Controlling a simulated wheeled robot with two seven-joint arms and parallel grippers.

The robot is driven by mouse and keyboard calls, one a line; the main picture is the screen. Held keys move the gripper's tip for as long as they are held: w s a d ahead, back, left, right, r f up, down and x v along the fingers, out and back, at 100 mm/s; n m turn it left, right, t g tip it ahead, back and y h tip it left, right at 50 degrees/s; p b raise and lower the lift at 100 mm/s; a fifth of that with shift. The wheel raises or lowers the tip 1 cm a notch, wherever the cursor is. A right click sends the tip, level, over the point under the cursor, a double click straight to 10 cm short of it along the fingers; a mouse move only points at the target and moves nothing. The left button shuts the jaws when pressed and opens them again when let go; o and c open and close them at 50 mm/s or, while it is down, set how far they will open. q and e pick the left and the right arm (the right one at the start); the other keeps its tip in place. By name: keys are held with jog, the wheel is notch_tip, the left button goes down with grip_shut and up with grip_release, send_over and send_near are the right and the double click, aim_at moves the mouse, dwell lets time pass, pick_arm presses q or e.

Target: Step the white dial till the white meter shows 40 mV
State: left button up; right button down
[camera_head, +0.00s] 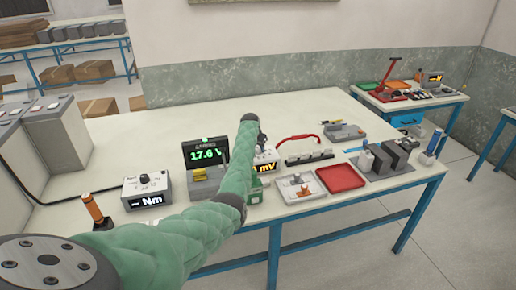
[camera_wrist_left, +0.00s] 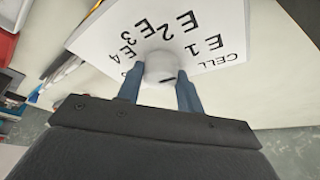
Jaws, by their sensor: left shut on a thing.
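The white meter (camera_head: 268,158) stands on the bench, partly behind my green left arm. Its orange display (camera_head: 265,168) shows "mV"; the number before it is mostly hidden by the arm, so I cannot read it. In the left wrist view the white dial (camera_wrist_left: 162,68) sits on the meter's white face (camera_wrist_left: 205,22), printed upside down with CELL, E1, E2, E3 and E4. My left gripper (camera_wrist_left: 161,80) is shut on the dial, one blue-grey finger on each side. A small dark mark shows on the dial's near side. My right gripper is not in view.
Left of the arm stand a grey box reading Nm (camera_head: 147,190) and a dark display reading 17.6 (camera_head: 205,153). To the right are a red tray (camera_head: 341,178), a white tray (camera_head: 300,188), a red-handled tool (camera_head: 297,139) and grey blocks (camera_head: 388,158).

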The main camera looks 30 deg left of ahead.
pick_arm(q)
jog(key=n+y, duration=0.1)
jog(key=n, duration=0.1)
jog(key=shift+n, duration=0.4)
jog(key=shift+d+n+g+y, duration=0.1)
jog(key=shift+n+g+y, duration=0.3)
jog(key=shift+n, duration=0.8)
jog(key=shift+w+n+y, duration=0.1)
jog(key=shift+n+y, duration=0.2)
jog(key=shift+n, duration=0.4)
jog(key=shift+n+g+y+b, duration=0.3)
jog(key=shift+n+g+b, duration=0.15)
jog(key=shift+n, duration=0.55)
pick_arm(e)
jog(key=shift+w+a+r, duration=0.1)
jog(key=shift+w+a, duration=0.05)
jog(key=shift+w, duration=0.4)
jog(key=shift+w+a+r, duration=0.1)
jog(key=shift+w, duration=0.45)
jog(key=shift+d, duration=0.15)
pick_arm(q)
jog(key=o, duration=0.8)
jog(key=shift+o, duration=0.9)
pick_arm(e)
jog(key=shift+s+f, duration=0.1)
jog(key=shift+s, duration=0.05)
